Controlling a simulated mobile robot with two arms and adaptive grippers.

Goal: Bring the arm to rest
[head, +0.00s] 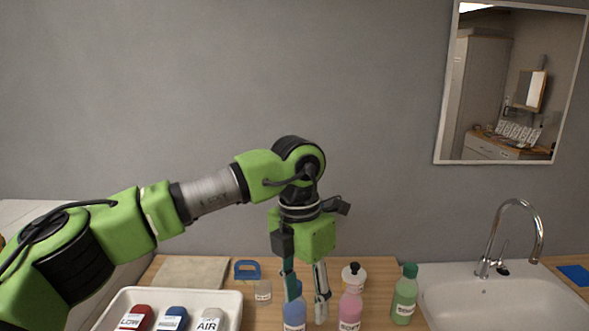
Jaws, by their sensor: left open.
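My left arm reaches in from the left, and my left gripper (307,306) points down over the wooden counter (263,317). Its two fingers are apart. A blue bottle (294,315) stands at the left finger, partly covered by it; I cannot tell whether they touch. A pink bottle (349,309) stands just right of the right finger. My right gripper is not in view.
A white tray (235,307) holds red, blue and grey labelled items at the front left. A green bottle (404,296) and a white bottle with a black cap (354,274) stand near the sink (450,296). A tap (489,240) rises behind. A mirror (438,140) hangs above.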

